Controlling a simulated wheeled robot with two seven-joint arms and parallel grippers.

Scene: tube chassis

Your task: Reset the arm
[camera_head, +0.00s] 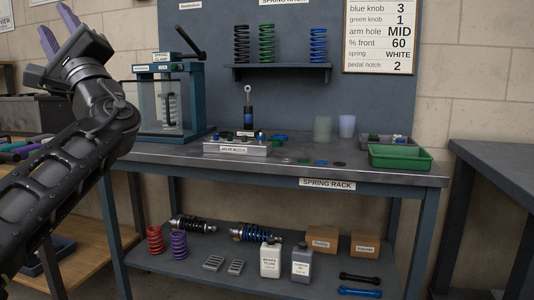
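My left gripper (59,28) is raised at the upper left of the head view, with its two purple fingers pointing up. The fingers stand apart with nothing between them, so it is open and empty. My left arm comes in from the left edge and bends upward, in front of the wall and to the left of the blue spring clamp (143,131) on the workbench. The gripper touches nothing that I can see. My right gripper is not in view.
The workbench (310,170) holds a valve block (237,147), a green tray (400,157) and translucent cups (323,128). Springs (267,45) stand on a rack above. Shocks, bottles (270,260) and boxes are on the lower shelf. A dark table (495,160) is at right.

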